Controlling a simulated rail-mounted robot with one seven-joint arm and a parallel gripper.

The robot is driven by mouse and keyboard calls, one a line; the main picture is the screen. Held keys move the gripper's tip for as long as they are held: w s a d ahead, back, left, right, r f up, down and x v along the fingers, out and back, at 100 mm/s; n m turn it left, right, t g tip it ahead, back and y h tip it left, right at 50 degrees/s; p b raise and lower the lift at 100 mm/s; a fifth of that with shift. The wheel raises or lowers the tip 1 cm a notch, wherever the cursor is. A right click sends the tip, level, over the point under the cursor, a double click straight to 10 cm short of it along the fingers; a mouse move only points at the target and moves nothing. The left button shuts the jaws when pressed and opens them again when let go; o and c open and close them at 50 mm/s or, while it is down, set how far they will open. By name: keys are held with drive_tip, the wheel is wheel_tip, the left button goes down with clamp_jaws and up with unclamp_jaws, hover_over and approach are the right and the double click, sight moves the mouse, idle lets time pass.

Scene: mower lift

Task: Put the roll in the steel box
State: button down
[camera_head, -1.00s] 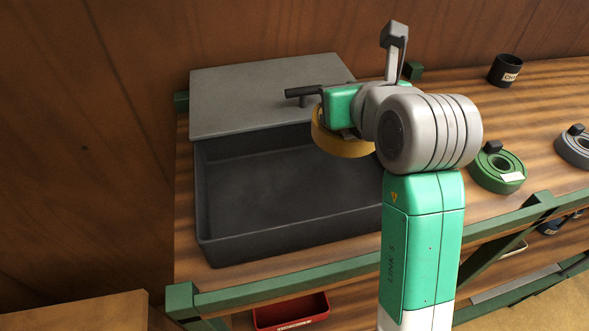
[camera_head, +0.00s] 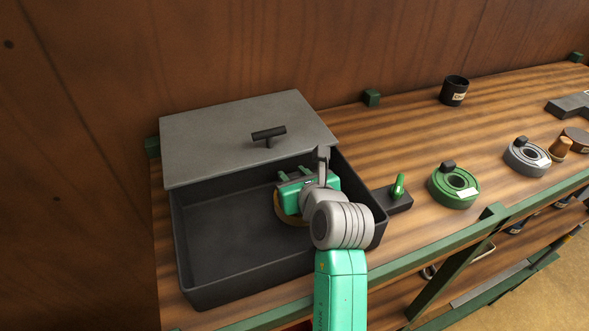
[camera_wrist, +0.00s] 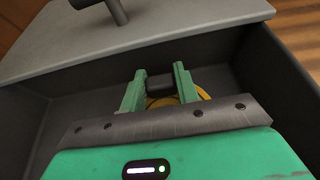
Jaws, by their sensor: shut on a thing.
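The steel box (camera_head: 250,277) is a dark, open-topped tray at the left of the bench. Its grey lid (camera_head: 210,130) is slid back, covering the rear part and leaving the front open. The yellow roll (camera_head: 281,211) shows within the box opening, right of its middle, partly hidden by my gripper (camera_head: 294,174). In the wrist view, my gripper (camera_wrist: 158,84) is shut on the dark block (camera_wrist: 160,84) on top of the roll (camera_wrist: 165,102). The box walls surround the roll; I cannot tell whether it touches the floor.
The lid's black handle (camera_head: 268,136) stands up behind my gripper. Right of the box are a dark block with a green hook (camera_head: 397,190), a green roll (camera_head: 455,186), a grey roll (camera_head: 526,156) and a black cup (camera_head: 454,91). A green rail (camera_head: 440,240) runs along the bench front.

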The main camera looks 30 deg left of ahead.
sight(296, 220)
drive_tip(key=shift+w, duration=0.1)
drive_tip(key=c, duration=1)
unclamp_jaws()
drive_tip(key=shift+c, duration=0.2)
drive_tip(key=shift+d+r, duration=0.1)
drive_tip(key=shift+r, duration=0.05)
drive_tip(key=b+v, duration=0.2)
drive_tip(key=v, duration=0.4)
drive_tip(key=shift+s+d+r, duration=0.25)
drive_tip(key=shift+s+d, duration=0.15)
drive_tip(key=shift+s, duration=0.15)
